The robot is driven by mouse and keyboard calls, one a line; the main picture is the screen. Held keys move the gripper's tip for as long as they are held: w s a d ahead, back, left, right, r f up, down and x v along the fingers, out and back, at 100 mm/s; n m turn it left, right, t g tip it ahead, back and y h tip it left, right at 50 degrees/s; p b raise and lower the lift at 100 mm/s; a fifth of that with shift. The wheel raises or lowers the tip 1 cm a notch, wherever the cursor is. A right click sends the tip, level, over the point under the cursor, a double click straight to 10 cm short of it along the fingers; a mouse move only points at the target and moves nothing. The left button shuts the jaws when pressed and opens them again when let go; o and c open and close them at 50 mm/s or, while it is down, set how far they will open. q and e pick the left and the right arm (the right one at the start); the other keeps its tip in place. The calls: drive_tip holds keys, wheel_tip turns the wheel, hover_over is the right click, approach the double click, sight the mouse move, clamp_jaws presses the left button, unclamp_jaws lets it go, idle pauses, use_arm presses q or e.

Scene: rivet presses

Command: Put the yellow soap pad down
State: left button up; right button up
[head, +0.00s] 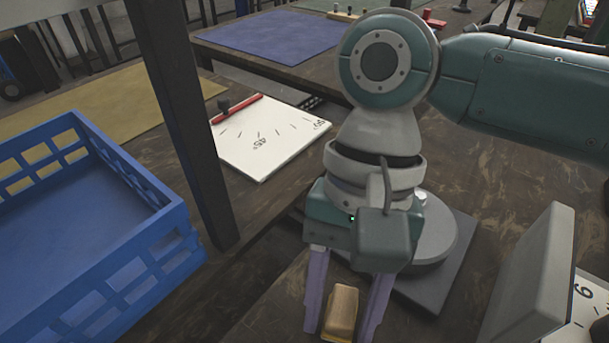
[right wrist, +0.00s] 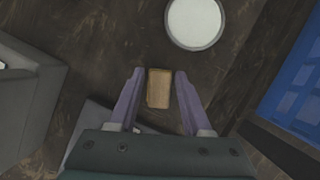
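The yellow soap pad (head: 341,312), a small tan-yellow block, lies between the two purple fingers of my right gripper (head: 345,308). In the right wrist view the pad (right wrist: 158,88) shows between the fingertips (right wrist: 158,92), with a narrow gap on each side. The right gripper is open and points down around the pad. Whether the pad's underside touches the dark wooden table (right wrist: 110,45) is hard to tell. My left gripper is not in view.
A blue crate (head: 158,238) stands at the left, beside a dark post (head: 180,110). A white board (head: 262,140) lies behind. A grey block (head: 530,280) stands at the right. A pale round disc (right wrist: 195,22) is near the pad in the wrist view.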

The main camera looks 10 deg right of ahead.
drive_tip(key=shift+o, duration=1.1)
drive_tip(key=shift+r, duration=0.15)
drive_tip(key=p+v, duration=0.2)
drive_tip(key=v, duration=1)
drive_tip(key=shift+p, duration=0.3)
